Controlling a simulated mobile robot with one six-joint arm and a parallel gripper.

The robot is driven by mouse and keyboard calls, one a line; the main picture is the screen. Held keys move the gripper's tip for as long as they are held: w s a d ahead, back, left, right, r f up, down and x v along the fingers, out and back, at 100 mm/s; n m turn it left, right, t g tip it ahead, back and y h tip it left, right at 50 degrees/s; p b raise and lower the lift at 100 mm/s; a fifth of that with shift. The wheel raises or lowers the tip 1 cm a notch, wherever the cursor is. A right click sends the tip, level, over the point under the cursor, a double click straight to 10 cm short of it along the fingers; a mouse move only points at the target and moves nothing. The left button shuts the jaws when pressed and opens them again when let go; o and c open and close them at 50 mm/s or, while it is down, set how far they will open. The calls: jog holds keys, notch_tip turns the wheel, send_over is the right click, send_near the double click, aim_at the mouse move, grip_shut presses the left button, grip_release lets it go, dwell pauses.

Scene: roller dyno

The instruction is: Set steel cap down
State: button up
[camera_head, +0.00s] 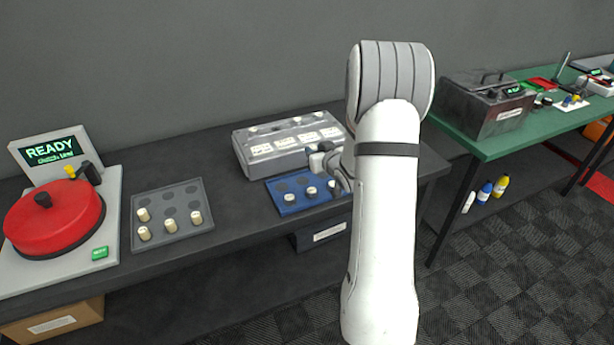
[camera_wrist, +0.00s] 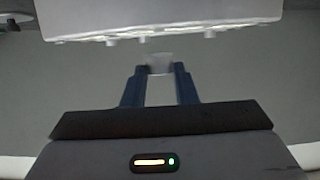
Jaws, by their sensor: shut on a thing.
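My gripper (camera_wrist: 159,72) shows in the wrist view with its two dark blue fingers shut on a small pale grey cap, the steel cap (camera_wrist: 159,62), at their tips. In the head view my arm hides much of the gripper (camera_head: 335,172), which is by the right part of the blue tray (camera_head: 292,208). I cannot make out the held cap there. Whether the held cap touches anything is not clear.
A grey box with labelled panels (camera_head: 285,145) stands behind the blue tray. A grey tray (camera_head: 180,190) with several cream vials lies left of it. A red-lidded machine (camera_head: 55,215) reading READY stands at far left. A green table (camera_head: 500,140) is at right.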

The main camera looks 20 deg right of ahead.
send_over(316, 183)
jog(key=f, duration=0.2)
jog(key=f+p, duration=0.1)
jog(key=f, duration=0.2)
jog(key=shift+w+d, duration=0.15)
jog(key=shift+w, duration=0.05)
jog(key=shift+f+p, duration=0.4)
jog(key=shift+f, duration=1.9)
jog(key=shift+s+f+b, duration=0.1)
jog(key=shift+f+b, duration=0.3)
jog(key=shift+b, duration=0.2)
